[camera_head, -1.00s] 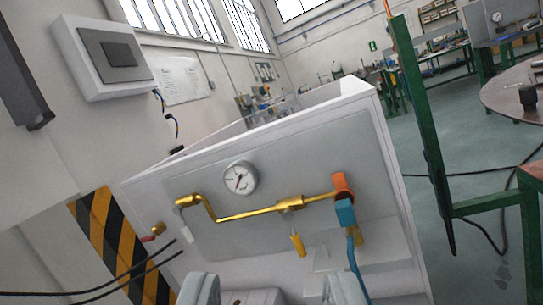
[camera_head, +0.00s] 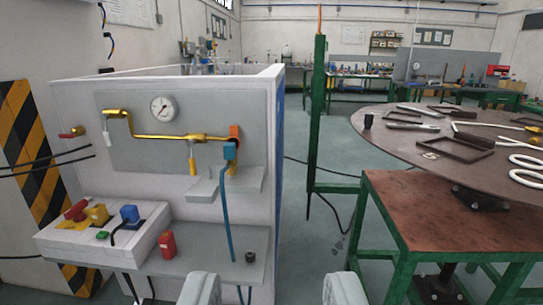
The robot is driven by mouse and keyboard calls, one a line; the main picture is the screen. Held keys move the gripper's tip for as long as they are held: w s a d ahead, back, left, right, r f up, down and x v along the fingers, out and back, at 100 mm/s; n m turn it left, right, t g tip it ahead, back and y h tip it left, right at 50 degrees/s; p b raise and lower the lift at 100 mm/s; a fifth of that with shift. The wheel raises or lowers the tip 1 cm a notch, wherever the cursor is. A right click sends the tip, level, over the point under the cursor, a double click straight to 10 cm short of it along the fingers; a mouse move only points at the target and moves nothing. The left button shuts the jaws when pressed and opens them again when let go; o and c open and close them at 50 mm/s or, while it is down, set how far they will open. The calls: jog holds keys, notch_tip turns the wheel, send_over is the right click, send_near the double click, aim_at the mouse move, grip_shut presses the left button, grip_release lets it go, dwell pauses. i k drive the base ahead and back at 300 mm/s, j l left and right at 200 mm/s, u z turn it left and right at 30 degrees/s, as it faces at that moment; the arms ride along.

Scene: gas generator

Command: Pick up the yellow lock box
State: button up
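My gripper (camera_head: 272,289) shows at the bottom edge of the view. Its two pale fingers are wide apart with nothing between them. A small yellow block (camera_head: 97,214), which looks like the yellow lock box, sits at the lower left on a white box (camera_head: 95,243). It stands between a red item (camera_head: 76,209) and a blue item (camera_head: 130,214). Flat yellow material lies just left of it. My gripper is well to the right of the yellow block and apart from it.
The white box rests on a grey shelf (camera_head: 215,262), with a red object (camera_head: 167,244) beside it. Behind is a panel with a gauge (camera_head: 163,109) and brass pipe (camera_head: 160,136). A green post (camera_head: 318,110) and a round table (camera_head: 400,150) with tools stand right.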

aim_at(100, 214)
jog(key=i+j+u, duration=0.15)
jog(key=i+j, duration=0.25)
jog(key=j, duration=0.25)
jog(key=i+j+u, duration=0.15)
jog(key=i+j, duration=0.25)
jog(key=j, duration=0.2)
jog(key=i+j+u, duration=0.15)
jog(key=i+j, duration=0.25)
jog(key=j, duration=0.15)
